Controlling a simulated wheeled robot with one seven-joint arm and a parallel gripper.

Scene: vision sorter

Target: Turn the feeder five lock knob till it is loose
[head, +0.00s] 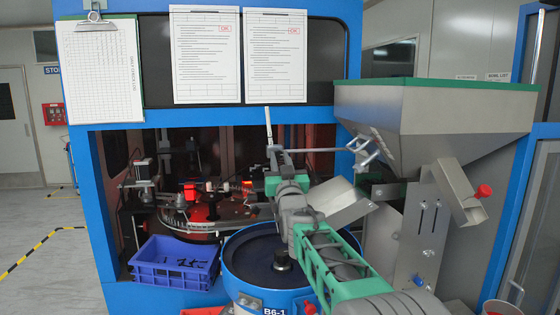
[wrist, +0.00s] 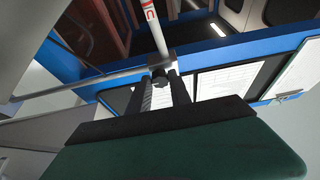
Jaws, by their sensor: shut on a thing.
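My gripper (head: 276,153) reaches up and forward to a clamp where a thin vertical post (head: 268,125) meets a horizontal rod (head: 320,150). In the wrist view its two dark fingers (wrist: 163,88) are shut on a small black knob (wrist: 159,75) on the grey clamp block (wrist: 161,61). The post (wrist: 152,25), with a red mark, and the rod (wrist: 85,87) meet at this block. In the head view the knob is hidden by my gripper. I cannot read any feeder number on it, nor tell how tight it is.
A blue bowl feeder (head: 240,272) marked B6-1 stands under my arm. A blue crate (head: 150,276) is at left, a red rotary table (head: 190,225) behind it.

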